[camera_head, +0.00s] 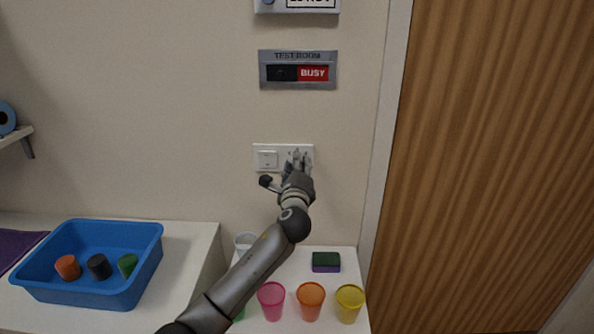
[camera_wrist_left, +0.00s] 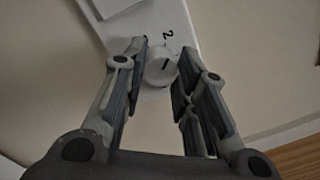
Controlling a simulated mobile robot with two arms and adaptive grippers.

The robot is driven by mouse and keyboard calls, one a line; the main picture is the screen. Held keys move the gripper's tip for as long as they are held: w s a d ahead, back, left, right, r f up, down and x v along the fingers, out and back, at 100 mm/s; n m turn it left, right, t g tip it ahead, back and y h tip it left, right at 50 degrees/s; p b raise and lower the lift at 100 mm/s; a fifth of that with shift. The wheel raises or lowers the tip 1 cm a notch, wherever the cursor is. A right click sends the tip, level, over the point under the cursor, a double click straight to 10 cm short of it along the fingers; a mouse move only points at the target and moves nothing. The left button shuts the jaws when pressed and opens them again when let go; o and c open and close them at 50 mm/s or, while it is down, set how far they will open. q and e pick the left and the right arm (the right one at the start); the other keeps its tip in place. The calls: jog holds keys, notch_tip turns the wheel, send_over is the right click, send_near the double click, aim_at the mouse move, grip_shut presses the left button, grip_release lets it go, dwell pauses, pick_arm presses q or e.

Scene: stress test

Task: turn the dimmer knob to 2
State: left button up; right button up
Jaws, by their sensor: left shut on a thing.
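A white wall plate (camera_head: 258,149) carries a square rocker switch (camera_head: 268,159) on its left half. In the head view my left gripper (camera_head: 299,160) covers the plate's right half and hides the knob. In the left wrist view the round white dimmer knob (camera_wrist_left: 161,68) has a dark pointer line and sits between the fingertips of my left gripper (camera_wrist_left: 163,60), which is shut on it. A printed "2" (camera_wrist_left: 168,33) shows on the plate just beyond the knob. The pointer's exact setting is hard to read. My right gripper is not in view.
A sign reading BUSY (camera_head: 298,71) is above the plate. Below stand pink (camera_head: 271,300), orange (camera_head: 310,300) and yellow (camera_head: 349,303) cups and a sponge (camera_head: 326,262). A blue bin (camera_head: 80,292) is at left, a wooden door (camera_head: 480,160) at right.

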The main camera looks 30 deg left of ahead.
pick_arm(q)
jog(key=shift+n, duration=0.7)
jog(key=o, duration=1.1)
jog(key=shift+c, duration=0.2)
jog(key=shift+s, duration=0.1)
jog(key=r+v, duration=0.1)
jog(key=v, duration=1)
jog(key=shift+s+d+f, duration=0.25)
jog(key=shift+s+f, duration=0.1)
jog(key=shift+f, duration=0.15)
jog(key=shift+f, duration=0.1)
